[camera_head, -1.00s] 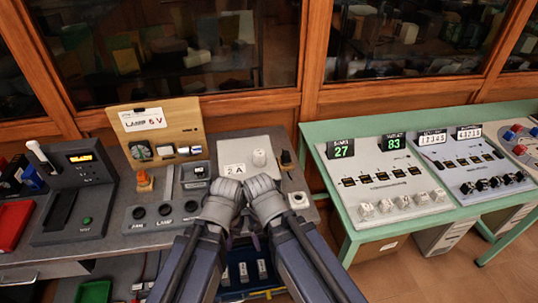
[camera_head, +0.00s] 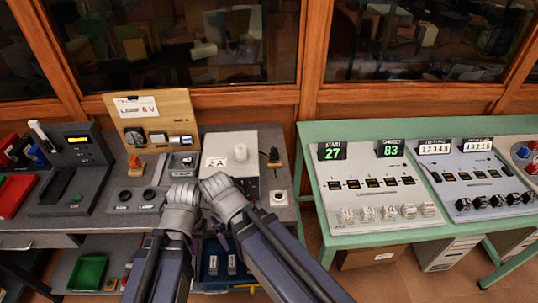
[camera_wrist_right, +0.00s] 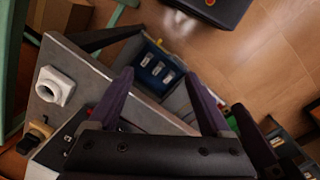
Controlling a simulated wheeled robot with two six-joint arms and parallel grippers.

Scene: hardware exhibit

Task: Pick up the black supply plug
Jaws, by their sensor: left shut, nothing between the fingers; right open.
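A small black upright piece, which looks like the black supply plug (camera_head: 274,155), stands on a yellowish base at the back right of the grey bench. A similar dark piece shows at the lower left of the right wrist view (camera_wrist_right: 37,134). My left gripper (camera_head: 219,234) is low between the forearms, shut and empty, and mostly hidden by them. My right gripper (camera_wrist_right: 160,73) is open and empty in the wrist view, its two dark fingers apart, over the bench's front edge. Neither gripper touches the plug.
A white socket (camera_head: 278,198) is on the bench corner, beside a grey 2 A box (camera_head: 228,166). A wooden lamp panel (camera_head: 152,117) stands left. A green table (camera_head: 325,235) with counter panels is right, across a gap. A blue tray (camera_head: 213,264) sits below the bench.

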